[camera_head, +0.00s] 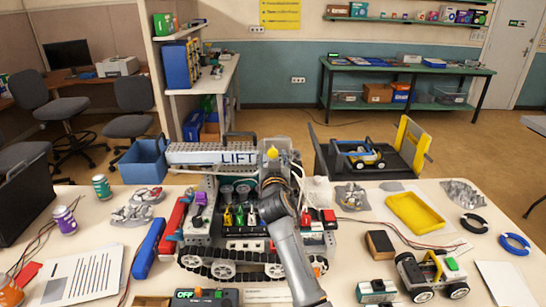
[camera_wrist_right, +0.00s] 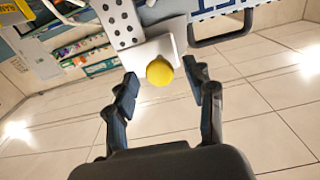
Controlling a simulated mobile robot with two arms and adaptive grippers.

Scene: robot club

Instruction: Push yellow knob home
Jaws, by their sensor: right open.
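The yellow knob (camera_head: 272,152) stands at the right end of the white LIFT bar (camera_head: 205,153), above the tracked robot (camera_head: 240,245). It is a round yellow ball in front of a pale plate in the right wrist view (camera_wrist_right: 159,72). My right gripper (camera_wrist_right: 160,78) is open, with its two dark fingers apart on either side of the knob in that view. My left gripper is not in view.
A blue bin (camera_head: 143,162) stands left of the LIFT bar. A yellow tray (camera_head: 415,212), a small wheeled robot (camera_head: 432,275) and a black box with a toy car (camera_head: 360,153) are on the right. Cans, papers and tools lie around the table.

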